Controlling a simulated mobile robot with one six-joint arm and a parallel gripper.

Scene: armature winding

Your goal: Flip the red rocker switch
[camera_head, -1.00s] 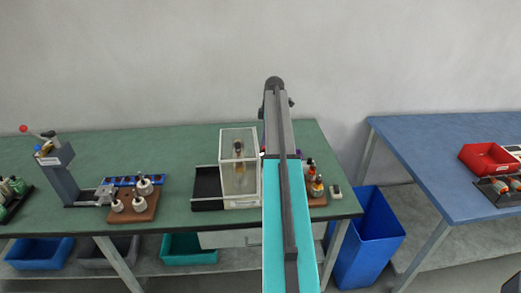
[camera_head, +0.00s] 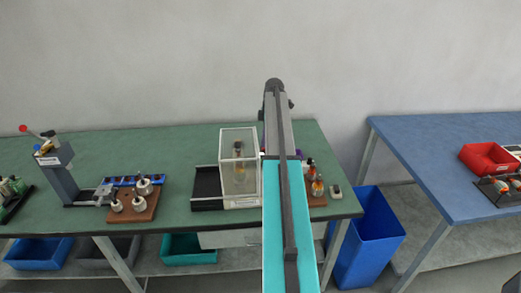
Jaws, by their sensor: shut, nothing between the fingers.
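I cannot make out a red rocker switch in this view. A small pale box with a dark patch on top (camera_head: 335,191) sits near the right front corner of the green bench (camera_head: 180,215); it is too small to tell whether it bears the switch. A clear-walled case (camera_head: 228,174) with an armature (camera_head: 239,152) inside stands on the bench left of my arm. My arm reaches up the middle of the view and covers part of the bench. My gripper does not show; it is hidden or out of view.
A black tray (camera_head: 206,188) adjoins the case. A brown block with armatures (camera_head: 140,213) and a grey press with a red-knobbed lever (camera_head: 62,178) stand left. Bottles (camera_head: 317,186) stand just right of my arm. A blue bin (camera_head: 372,240) stands between the green and blue benches (camera_head: 430,165).

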